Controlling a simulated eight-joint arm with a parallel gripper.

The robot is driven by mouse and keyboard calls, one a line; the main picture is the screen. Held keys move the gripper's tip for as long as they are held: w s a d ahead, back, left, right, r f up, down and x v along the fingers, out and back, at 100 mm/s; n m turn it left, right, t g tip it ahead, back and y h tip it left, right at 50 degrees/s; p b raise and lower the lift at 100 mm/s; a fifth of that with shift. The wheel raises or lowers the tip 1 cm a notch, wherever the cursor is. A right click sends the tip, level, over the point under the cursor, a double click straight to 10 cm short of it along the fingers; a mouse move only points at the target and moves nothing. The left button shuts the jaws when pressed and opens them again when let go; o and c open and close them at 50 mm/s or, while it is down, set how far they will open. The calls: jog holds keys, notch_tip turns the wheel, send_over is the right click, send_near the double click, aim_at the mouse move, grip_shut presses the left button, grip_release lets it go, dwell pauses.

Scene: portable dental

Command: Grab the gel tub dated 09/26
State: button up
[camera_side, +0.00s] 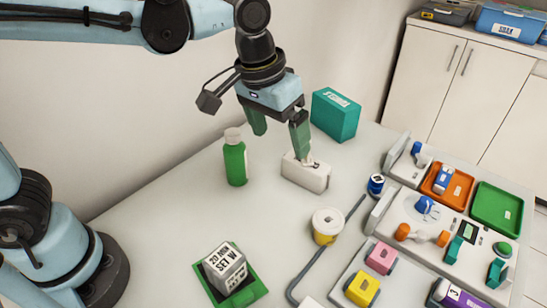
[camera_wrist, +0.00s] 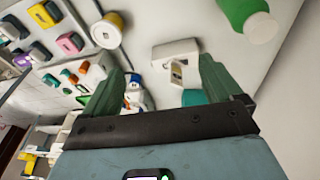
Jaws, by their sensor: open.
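A yellow tub with a white lid (camera_side: 327,225) stands upright on the table near the middle, and it also shows in the wrist view (camera_wrist: 107,30) at upper left. A small dark blue jar (camera_side: 376,184) with a pale label stands to its right. I cannot read a date on either one. My gripper (camera_side: 280,142) is open, with green fingers pointing down, above and behind the yellow tub. In the wrist view nothing is held between its fingers (camera_wrist: 166,78). It hangs over the area by a white box-like device (camera_side: 306,172), apart from both tubs.
A green bottle (camera_side: 235,160) stands left of the white device, and a teal box (camera_side: 336,114) behind it. A grey tube (camera_side: 318,258) curves beside the yellow tub. A labelled block (camera_side: 225,267) sits on a green tray. Trays with several items fill the right side.

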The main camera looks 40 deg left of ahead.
aim_at(329, 218)
jog(key=d+f+g+y, duration=0.1)
jog(key=d+f+g, duration=0.15)
jog(key=d, duration=0.95)
jog(key=shift+w+a+f, duration=0.1)
jog(key=shift+w+f, duration=0.05)
jog(key=shift+f, duration=2.85)
jog(key=shift+w+a+f, duration=0.1)
jog(key=shift+w+f, duration=0.05)
jog(key=shift+f, duration=2.85)
jog(key=c, duration=1.1)
